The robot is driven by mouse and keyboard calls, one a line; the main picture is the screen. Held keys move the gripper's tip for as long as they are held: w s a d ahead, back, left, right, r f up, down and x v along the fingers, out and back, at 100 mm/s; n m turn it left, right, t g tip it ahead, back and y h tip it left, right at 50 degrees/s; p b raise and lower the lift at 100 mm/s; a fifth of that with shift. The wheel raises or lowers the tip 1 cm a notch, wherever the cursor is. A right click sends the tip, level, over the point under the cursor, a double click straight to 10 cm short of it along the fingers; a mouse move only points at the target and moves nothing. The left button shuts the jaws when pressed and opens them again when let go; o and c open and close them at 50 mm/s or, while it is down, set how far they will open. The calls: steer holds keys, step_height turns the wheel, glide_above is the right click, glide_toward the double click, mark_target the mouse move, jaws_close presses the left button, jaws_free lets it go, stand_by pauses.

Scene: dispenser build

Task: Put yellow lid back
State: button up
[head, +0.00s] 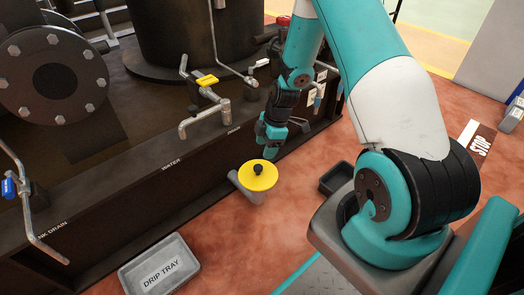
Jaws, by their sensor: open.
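The yellow lid (266,182) is a round disc with a black knob on top. It lies over a grey vessel (236,177) on the reddish floor, covering most of it; parts of the vessel show at its left and below. I cannot tell whether the lid is fully seated or only resting on it. My gripper (268,149) is open, just behind and above the lid in the picture, apart from the knob. Its fingertips are small and partly hidden.
A dark machine base with pipes and a yellow-handled tap (207,80) runs along the left and back. A grey drip tray (160,268) lies at the front left. A small dark tray (336,178) lies right of the lid. The floor between them is clear.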

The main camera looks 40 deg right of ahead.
steer(key=s+a+r+m, duration=0.1)
steer(key=a+r, duration=0.6)
steer(key=r, duration=0.3)
steer(key=s+a+r+m, duration=0.2)
steer(key=a+r, duration=0.5)
steer(key=r, duration=0.3)
steer(key=s+a+r+m, duration=0.1)
steer(key=s+a+r, duration=0.2)
steer(key=s, duration=0.3)
steer(key=s+a+r+m+y, duration=0.1)
steer(key=s+a+r, duration=0.3)
steer(key=s, duration=0.2)
steer(key=s+a+r+m+g, duration=0.1)
steer(key=s+a+r, duration=0.2)
steer(key=s, duration=0.3)
steer(key=shift+s+a+r+m+p, duration=0.2)
steer(key=shift+a+r+m+p, duration=0.15)
steer(key=shift+r, duration=0.35)
steer(key=shift+d, duration=0.1)
step_height(320, 180, up, 45)
steer(key=p, duration=4.4)
steer(key=shift+f+p, duration=0.15)
steer(key=shift+p, duration=0.15)
